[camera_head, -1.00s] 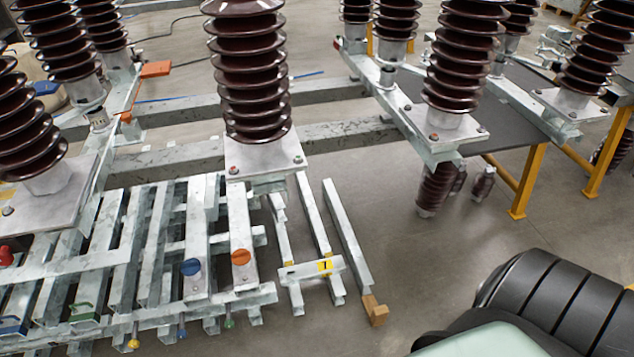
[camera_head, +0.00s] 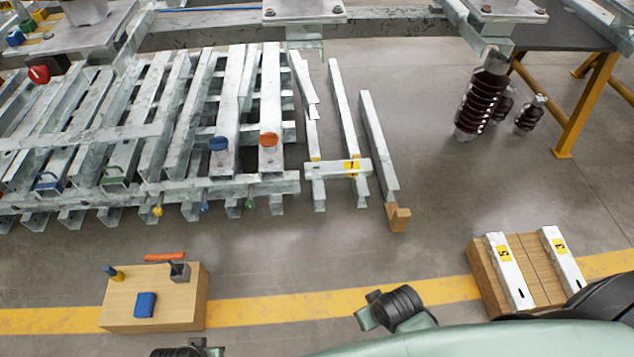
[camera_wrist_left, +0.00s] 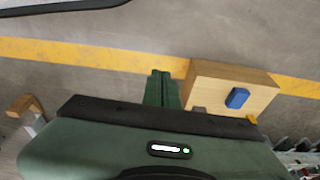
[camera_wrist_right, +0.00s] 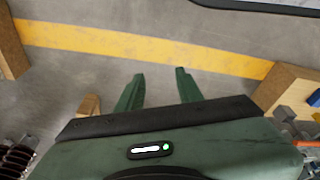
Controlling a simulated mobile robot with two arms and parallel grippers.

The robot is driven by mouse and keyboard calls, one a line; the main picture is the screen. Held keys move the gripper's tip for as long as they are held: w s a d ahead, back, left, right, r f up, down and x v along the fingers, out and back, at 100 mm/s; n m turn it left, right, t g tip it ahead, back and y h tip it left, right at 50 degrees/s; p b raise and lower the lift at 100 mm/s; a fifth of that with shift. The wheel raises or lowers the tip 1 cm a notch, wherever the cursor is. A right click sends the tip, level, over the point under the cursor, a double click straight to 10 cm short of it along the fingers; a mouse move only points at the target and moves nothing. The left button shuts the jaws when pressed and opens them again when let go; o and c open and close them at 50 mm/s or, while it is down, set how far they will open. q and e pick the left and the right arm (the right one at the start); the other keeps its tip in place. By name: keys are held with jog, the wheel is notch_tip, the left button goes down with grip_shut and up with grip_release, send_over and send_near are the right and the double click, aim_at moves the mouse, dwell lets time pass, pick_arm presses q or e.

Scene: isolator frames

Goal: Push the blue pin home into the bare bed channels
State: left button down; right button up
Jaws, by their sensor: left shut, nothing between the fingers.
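The blue pin (camera_head: 204,206) is small and sticks out of the front rail of the galvanized steel bed (camera_head: 120,196). A yellow pin (camera_head: 157,210) is left of it and a green pin (camera_head: 249,204) right of it. How deep the blue pin sits is too small to tell. My left gripper (camera_wrist_left: 163,74) is shut and empty in the left wrist view, over the floor beside a wooden block. My right gripper (camera_wrist_right: 158,78) is open and empty over the floor in the right wrist view. Both are apart from the pin.
A wooden block (camera_head: 170,325) with a blue item (camera_head: 145,304) stands on the floor in front of the bed. Another block (camera_head: 485,280) carries numbered white bars at right. Loose steel bars (camera_head: 375,145) lie right of the bed. Floor between bed and blocks is clear.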

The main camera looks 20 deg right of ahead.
pick_arm(q)
jog(key=shift+w+r, duration=0.1)
jog(key=shift+r, duration=0.05)
jog(key=c, duration=1.1)
grip_release()
